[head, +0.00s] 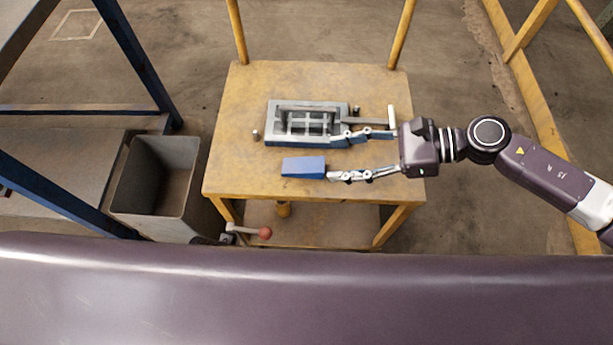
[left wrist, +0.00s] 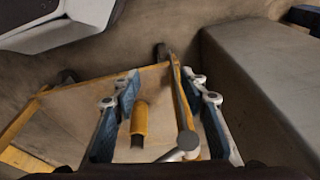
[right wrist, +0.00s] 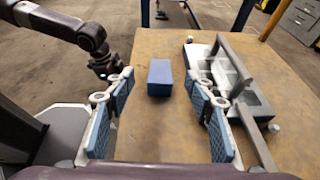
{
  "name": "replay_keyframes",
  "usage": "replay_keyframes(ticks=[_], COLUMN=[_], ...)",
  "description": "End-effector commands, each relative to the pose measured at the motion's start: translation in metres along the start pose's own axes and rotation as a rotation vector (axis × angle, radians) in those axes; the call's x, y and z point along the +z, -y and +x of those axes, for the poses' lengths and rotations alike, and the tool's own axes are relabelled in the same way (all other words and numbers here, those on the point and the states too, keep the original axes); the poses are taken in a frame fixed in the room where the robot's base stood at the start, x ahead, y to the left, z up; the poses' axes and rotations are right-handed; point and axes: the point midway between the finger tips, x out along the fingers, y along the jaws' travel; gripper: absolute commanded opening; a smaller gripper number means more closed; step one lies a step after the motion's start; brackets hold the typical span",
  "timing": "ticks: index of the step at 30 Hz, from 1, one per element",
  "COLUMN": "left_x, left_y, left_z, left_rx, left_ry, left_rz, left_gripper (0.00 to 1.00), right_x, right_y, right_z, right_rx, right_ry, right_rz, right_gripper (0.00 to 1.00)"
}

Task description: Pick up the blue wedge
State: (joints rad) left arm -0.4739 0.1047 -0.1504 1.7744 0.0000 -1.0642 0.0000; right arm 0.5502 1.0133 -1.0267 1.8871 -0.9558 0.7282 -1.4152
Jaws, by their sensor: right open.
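The blue wedge (head: 304,166) lies on the yellow table (head: 235,110) near its front edge. In the right wrist view, the wedge (right wrist: 159,77) is ahead of the right fingertips, roughly centred between them. My right gripper (head: 340,156) is open and empty, reaching in from the right. In the head view its near fingertip is by the wedge's right end, and its far finger overlaps the grey mould's front right corner. Whether they touch is unclear. My left gripper (left wrist: 160,78) is open and empty in its wrist view, low near the table's legs; the head view mostly hides it.
The grey hollow-brick mould (head: 272,127) with a long handle stands behind the wedge. A lever with a red knob (head: 265,232) sticks out below the table's front. An open grey bin (head: 180,195) stands left of the table. The table's left part is clear.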

Motion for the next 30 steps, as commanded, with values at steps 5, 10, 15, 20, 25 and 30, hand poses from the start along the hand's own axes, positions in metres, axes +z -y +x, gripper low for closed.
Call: replay_keyframes(ticks=[5, 10, 15, 20, 25, 30], left_x=[-0.006, -0.005, -0.003, 0.0, 0.002, 0.002], left_y=[0.001, 0.001, 0.0, 0.0, 0.0, 0.0], left_z=[-0.005, -0.005, -0.001, 0.004, 0.007, 0.007], left_rx=[-0.001, -0.001, -0.001, 0.0, 0.0, 0.0], left_ry=[-0.009, -0.006, -0.003, -0.001, 0.001, 0.001], left_rz=[-0.001, -0.001, -0.001, 0.0, 0.0, 0.0], left_gripper=[0.4, 0.4, 0.4, 0.4, 0.4, 0.4], right_x=[-0.013, -0.01, -0.011, -0.013, -0.014, -0.015], right_y=[0.0, 0.0, 0.001, 0.002, 0.001, 0.001], right_z=[0.008, 0.024, 0.045, 0.07, 0.083, 0.083], right_rx=[0.0, 0.001, 0.001, 0.001, 0.0, 0.0], right_ry=[0.001, 0.002, 0.002, 0.002, 0.001, 0.0], right_rz=[0.0, -0.002, -0.001, -0.001, -0.001, 0.0], right_gripper=[0.49, 0.49, 0.49, 0.49, 0.49, 0.49])
